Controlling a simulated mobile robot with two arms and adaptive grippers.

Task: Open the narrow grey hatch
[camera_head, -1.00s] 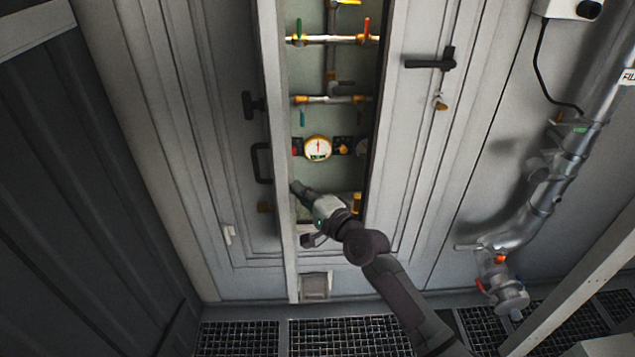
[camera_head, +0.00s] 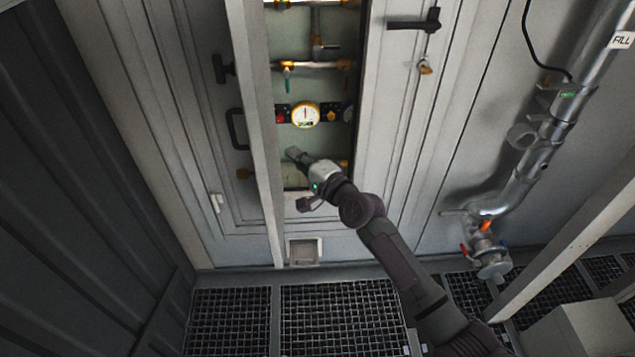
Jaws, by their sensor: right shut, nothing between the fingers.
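The narrow grey hatch (camera_head: 254,120) stands open, seen nearly edge-on as a tall pale strip at the left of a narrow bay. A black loop handle (camera_head: 235,130) and a black latch (camera_head: 220,68) stick out on its left side. My right gripper (camera_head: 293,154) is shut and empty, in front of the lower bay and right of the hatch's edge. I cannot tell whether it touches the hatch. Its arm comes from the lower right and hides part of the bay's bottom. My left gripper is out of view.
The bay holds a round gauge (camera_head: 305,115) and pipes with valves. Right of it is a shut panel with a black handle (camera_head: 415,22) and padlock (camera_head: 425,66). A metal fill pipe (camera_head: 530,160) runs down the right. Floor grating (camera_head: 340,312) lies below; a dark corrugated wall (camera_head: 80,200) is left.

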